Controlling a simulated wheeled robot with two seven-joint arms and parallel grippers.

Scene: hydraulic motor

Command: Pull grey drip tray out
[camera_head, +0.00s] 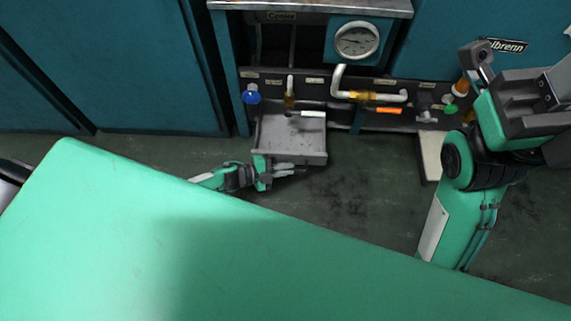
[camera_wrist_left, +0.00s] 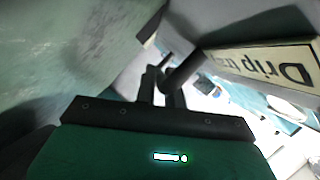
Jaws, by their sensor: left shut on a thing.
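The grey drip tray (camera_head: 290,143) sticks out from under the panel in the head view, over the floor. My left gripper (camera_head: 290,171) is at its front edge. In the left wrist view, my left gripper (camera_wrist_left: 163,80) is shut at a dark handle-like bar (camera_wrist_left: 184,70) on the tray, close to a pale label reading "Drip tray" (camera_wrist_left: 262,62) upside down. The fingers hide part of the contact. My right gripper (camera_head: 478,54) is raised at the right of the head view, away from the tray; its jaws cannot be made out.
A panel (camera_head: 345,88) with a blue knob (camera_head: 250,95), pale pipes and a pressure gauge (camera_head: 356,40) stands behind the tray. Teal cabinets (camera_head: 110,65) flank it. A pale block (camera_head: 430,153) lies right of the tray. Dark floor (camera_head: 370,180) between them is clear.

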